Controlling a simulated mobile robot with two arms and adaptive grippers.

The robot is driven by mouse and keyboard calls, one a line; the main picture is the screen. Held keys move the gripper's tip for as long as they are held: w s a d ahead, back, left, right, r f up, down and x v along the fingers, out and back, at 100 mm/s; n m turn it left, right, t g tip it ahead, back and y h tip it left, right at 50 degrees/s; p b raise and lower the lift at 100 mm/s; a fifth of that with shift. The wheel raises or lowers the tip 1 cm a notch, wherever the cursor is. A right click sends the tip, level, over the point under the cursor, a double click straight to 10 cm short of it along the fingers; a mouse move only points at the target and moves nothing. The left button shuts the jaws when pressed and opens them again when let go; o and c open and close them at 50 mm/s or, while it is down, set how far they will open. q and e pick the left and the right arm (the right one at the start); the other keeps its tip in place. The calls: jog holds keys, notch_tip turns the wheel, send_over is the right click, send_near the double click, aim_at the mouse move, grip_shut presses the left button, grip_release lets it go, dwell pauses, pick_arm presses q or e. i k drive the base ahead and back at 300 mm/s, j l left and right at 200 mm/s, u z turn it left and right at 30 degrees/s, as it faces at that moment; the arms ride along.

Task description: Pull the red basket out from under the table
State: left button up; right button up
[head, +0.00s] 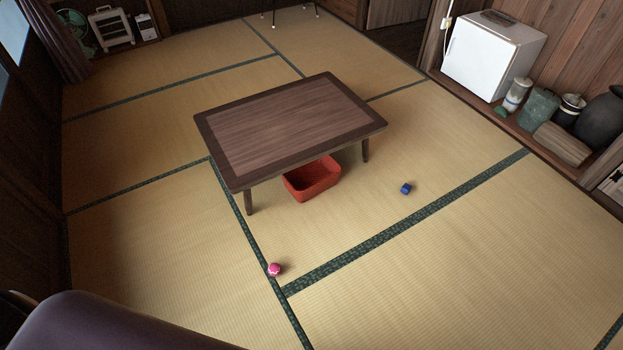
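The red basket (314,183) stands on the tatami floor at the near long side of the low wooden table (222,172). Its far part is hidden under the tabletop, and its near part shows between the table's two near legs. The basket looks upright, and no contents can be made out. The table has a dark frame and a lighter brown inset. Neither of my grippers is in the head view.
A pink ball-like thing (274,269) and a small blue thing (405,188) lie on the floor nearer than the table. A white fridge (480,58) and several jars stand along the right wall. Most floor around the table is clear.

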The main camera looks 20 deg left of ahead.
aim_at(305, 182)
jog(key=j+z, duration=0.25)
jog(key=z, duration=0.15)
jog(key=j+z, duration=0.55)
jog(key=z, duration=0.25)
jog(key=k+j+z, duration=0.1)
jog(key=j, duration=0.35)
jog(key=k+j+z, duration=0.15)
jog(key=j, duration=0.3)
jog(key=j+z, duration=0.1)
jog(key=j, duration=0.35)
jog(key=k+j+z, duration=0.15)
jog(key=j, duration=0.25)
jog(key=k+j+z, duration=0.1)
jog(key=j, duration=0.35)
jog(key=k+j+z, duration=0.15)
jog(key=k+j, duration=0.15)
